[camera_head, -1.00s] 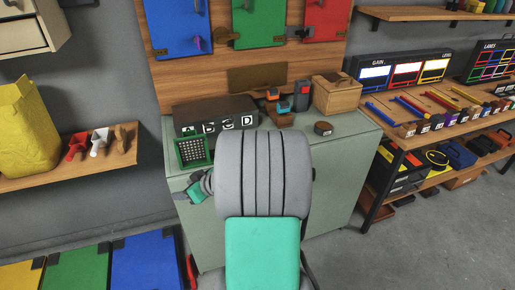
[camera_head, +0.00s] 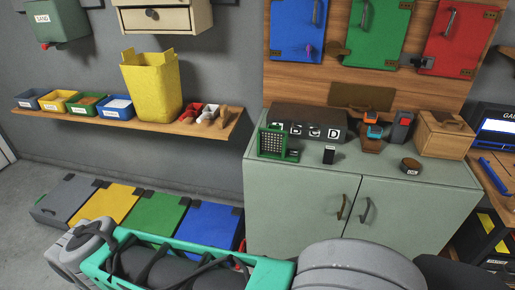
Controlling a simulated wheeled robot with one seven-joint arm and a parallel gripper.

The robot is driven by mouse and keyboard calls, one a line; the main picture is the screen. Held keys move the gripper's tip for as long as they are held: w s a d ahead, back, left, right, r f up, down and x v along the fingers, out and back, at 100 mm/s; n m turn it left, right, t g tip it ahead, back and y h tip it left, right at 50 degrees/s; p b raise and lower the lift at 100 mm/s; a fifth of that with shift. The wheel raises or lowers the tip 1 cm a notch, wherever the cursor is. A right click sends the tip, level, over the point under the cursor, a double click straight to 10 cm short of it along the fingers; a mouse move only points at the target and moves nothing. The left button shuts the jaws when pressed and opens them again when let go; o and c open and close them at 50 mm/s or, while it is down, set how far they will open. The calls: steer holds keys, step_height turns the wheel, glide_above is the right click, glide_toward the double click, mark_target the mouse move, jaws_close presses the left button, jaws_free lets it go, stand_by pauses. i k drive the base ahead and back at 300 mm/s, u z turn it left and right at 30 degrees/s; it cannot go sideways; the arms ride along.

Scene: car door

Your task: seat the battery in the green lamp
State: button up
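The green lamp (camera_head: 273,143), a green frame with a dark grid face, stands upright on the left of the pale green cabinet top (camera_head: 345,165). A small dark grey piece lies at its lower right; I cannot tell if it is part of the lamp. A small black block with a pale top (camera_head: 329,155) stands apart to the right of the lamp; it may be the battery, but its label is too small to read. My arm crosses the bottom of the view, below the cabinet top. My gripper is not visible, so whether it holds anything is hidden.
A dark box lettered B, C, D (camera_head: 308,122) stands behind the lamp. Orange-teal (camera_head: 371,134) and grey-red (camera_head: 401,127) devices, a wooden box (camera_head: 444,136) and a round dark tin (camera_head: 410,166) stand to the right. The cabinet's front strip is mostly clear.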

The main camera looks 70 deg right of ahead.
mark_target(275, 134)
steer(key=u, duration=1.8)
steer(key=k, duration=1.25)
steer(key=z, duration=1.75)
